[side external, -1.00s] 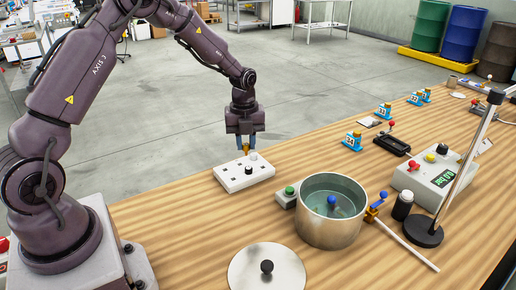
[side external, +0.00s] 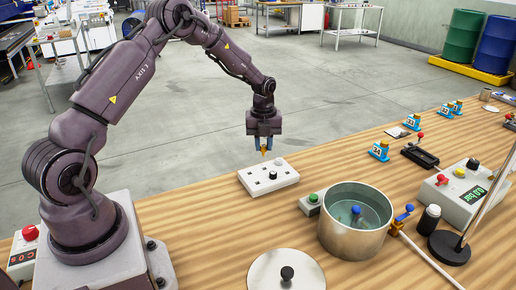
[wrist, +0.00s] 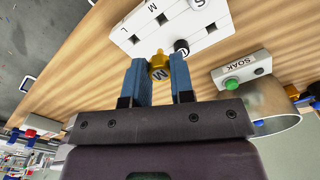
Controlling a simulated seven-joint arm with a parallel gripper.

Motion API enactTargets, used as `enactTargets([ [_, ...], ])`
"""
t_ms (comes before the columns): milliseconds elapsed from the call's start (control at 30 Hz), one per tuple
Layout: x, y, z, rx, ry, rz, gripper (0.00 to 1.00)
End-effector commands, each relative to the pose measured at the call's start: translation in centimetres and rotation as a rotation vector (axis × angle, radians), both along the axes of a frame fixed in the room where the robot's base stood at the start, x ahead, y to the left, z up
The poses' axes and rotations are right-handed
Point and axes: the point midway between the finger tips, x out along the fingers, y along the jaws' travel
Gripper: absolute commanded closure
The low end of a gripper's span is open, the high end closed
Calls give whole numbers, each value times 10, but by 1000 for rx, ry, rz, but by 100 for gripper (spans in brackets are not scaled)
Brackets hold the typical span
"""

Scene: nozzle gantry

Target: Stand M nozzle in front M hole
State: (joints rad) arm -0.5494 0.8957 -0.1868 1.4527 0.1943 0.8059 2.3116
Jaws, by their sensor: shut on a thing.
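A gold nozzle marked M (wrist: 159,67) is held between the blue fingers of my gripper (wrist: 161,78) in the wrist view. In the side view my gripper (side external: 264,150) points down over the far edge of a white block (side external: 255,189), with the gold nozzle (side external: 264,151) at its tips. The nozzle appears just above the block, though its lower end is hard to make out. The block, also in the wrist view (wrist: 185,32), has several square holes and printed letters, among them an M (wrist: 152,6). A black nozzle (wrist: 181,47) stands in the block.
A green-button SOAK box (side external: 311,204) and a steel pot (side external: 350,238) of liquid stand right of the block. A round lid (side external: 262,279) lies in front. A pressure box (side external: 452,202) and a lamp stand (side external: 448,249) are farther right. Bare wood lies left of the block.

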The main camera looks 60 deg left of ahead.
Motion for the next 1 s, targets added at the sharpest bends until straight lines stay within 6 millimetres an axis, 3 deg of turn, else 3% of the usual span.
enactTargets([
  [167, 9, 7, 6, 1, 1, -20, 100],
  [700, 8, 6, -35, 1, 3, -27, 100],
  [1000, 8, 6, -42, 1, 2, -27, 100],
])
